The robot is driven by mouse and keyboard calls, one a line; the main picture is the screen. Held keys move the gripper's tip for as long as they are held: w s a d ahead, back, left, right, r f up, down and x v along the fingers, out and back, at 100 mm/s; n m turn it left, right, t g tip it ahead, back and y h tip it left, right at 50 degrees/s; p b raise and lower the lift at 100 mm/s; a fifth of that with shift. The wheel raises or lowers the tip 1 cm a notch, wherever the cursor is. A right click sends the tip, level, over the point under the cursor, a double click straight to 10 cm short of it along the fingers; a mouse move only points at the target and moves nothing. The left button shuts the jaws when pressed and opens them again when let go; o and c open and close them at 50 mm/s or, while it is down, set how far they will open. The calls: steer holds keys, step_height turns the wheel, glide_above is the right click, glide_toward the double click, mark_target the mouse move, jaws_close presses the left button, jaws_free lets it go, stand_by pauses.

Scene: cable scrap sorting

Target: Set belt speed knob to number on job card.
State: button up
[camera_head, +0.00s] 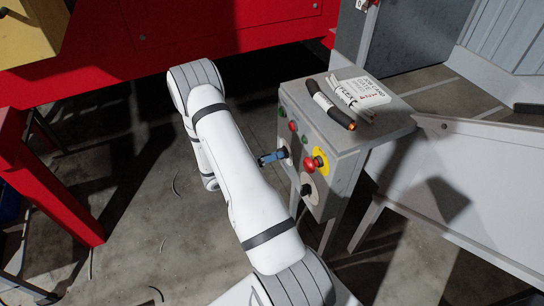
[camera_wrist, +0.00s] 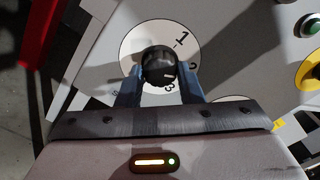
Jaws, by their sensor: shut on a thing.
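The black belt speed knob (camera_wrist: 160,65) sits on a white numbered dial (camera_wrist: 132,50) on the control box. My gripper (camera_wrist: 160,88) is shut on the knob, a blue finger on each side. The 1 is at upper right. In the head view my gripper (camera_head: 272,158) reaches the box's front panel from the left. The job card (camera_head: 362,93), white with red and dark print, lies on the box top; its red characters are too small to read surely.
A red emergency button (camera_head: 314,163) on a yellow plate and a second black knob (camera_head: 307,190) are close to my gripper. Coloured buttons sit above. A black-and-orange cylinder (camera_head: 330,104) and a white printed strip (camera_head: 349,99) lie on top. A metal chute (camera_head: 465,170) stands right.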

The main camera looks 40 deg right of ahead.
steer(key=shift+w+r, duration=0.1)
steer(key=o, duration=1)
steer(key=shift+c, duration=0.2)
steer(key=v, duration=0.7)
steer(key=shift+a, duration=0.4)
